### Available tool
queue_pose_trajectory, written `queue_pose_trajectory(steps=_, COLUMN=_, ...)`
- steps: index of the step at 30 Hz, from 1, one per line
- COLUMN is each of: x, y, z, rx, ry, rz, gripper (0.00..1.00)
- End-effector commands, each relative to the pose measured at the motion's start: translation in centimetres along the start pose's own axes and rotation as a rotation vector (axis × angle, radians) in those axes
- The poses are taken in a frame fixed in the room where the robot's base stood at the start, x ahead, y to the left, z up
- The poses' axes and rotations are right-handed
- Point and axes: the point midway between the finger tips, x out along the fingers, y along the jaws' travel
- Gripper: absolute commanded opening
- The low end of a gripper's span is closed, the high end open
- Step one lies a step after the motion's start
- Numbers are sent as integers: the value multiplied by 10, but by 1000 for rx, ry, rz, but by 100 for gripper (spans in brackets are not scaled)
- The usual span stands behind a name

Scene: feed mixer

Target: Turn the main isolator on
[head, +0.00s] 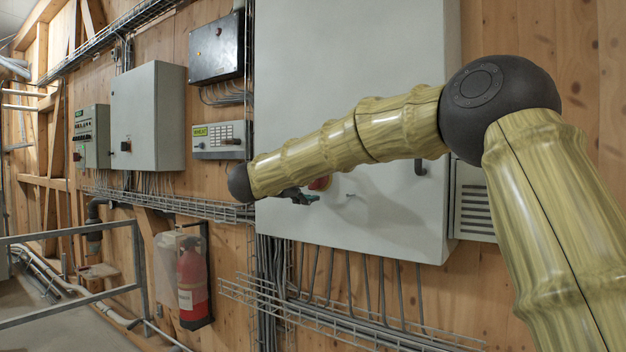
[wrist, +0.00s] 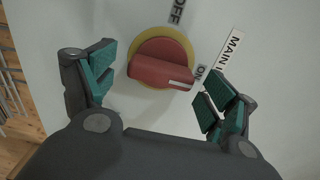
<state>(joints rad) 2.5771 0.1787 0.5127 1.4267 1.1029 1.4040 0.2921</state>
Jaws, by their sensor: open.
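The main isolator is a red rotary knob (wrist: 160,66) on a yellow disc (wrist: 166,33), on the face of a large pale grey cabinet. Its bar handle lies nearly level in the wrist view, and its white-marked end is beside the ON label (wrist: 201,72). An OFF label (wrist: 177,12) sits above it. My gripper (wrist: 158,82) is open, with one green-padded finger on each side of the knob, apart from it. In the head view my gripper (head: 303,196) is at the cabinet face, and the knob (head: 319,184) shows only partly behind my arm.
The large cabinet (head: 340,50) hangs on a wooden wall. A "MAIN I..." label (wrist: 228,48) is partly cut off by my finger. Cable trays (head: 330,318) run below. A smaller cabinet (head: 148,115) and a fire extinguisher (head: 193,280) are to the left.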

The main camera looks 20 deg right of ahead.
Motion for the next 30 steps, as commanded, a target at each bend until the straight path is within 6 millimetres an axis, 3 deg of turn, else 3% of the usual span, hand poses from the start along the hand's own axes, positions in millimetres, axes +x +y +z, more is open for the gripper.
queue_pose_trajectory(steps=9, x=-59, y=0, z=0, rx=-1, ry=-2, rz=0, gripper=86)
queue_pose_trajectory(steps=15, x=-86, y=1, z=0, rx=-2, ry=-2, rz=0, gripper=86)
queue_pose_trajectory(steps=21, x=-98, y=1, z=0, rx=0, ry=0, rz=1, gripper=86)
queue_pose_trajectory(steps=30, x=-100, y=1, z=0, rx=-1, ry=0, rz=1, gripper=86)
